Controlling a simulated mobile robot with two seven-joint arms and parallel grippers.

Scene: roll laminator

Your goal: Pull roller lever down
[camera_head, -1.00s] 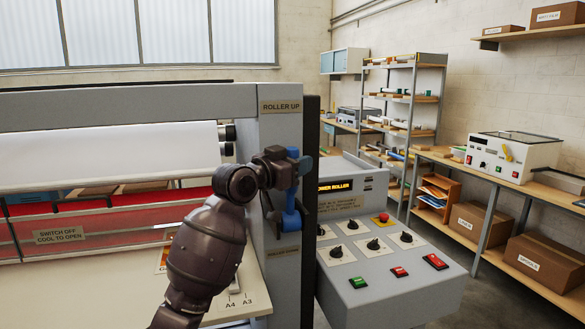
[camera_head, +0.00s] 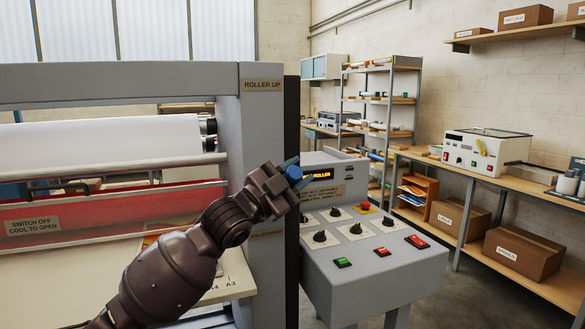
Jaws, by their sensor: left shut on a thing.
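The blue roller lever (camera_head: 293,173) is on the laminator's grey end post (camera_head: 252,130), below the "ROLLER UP" label (camera_head: 262,85) and above a lower label (camera_head: 268,234) that my arm partly covers. My left gripper (camera_head: 284,181) is shut on the lever, and its jaws hide much of it. Blue parts show at the gripper's far end, pointing up and to the right. My left arm crosses in front of the post from the lower left. My right gripper is not in view.
A grey control console (camera_head: 375,265) with knobs and buttons stands close to the right of the post. The white film roll (camera_head: 100,142) and red cover (camera_head: 110,207) are at left. A shelf rack (camera_head: 390,62) and workbench (camera_head: 500,177) stand farther back.

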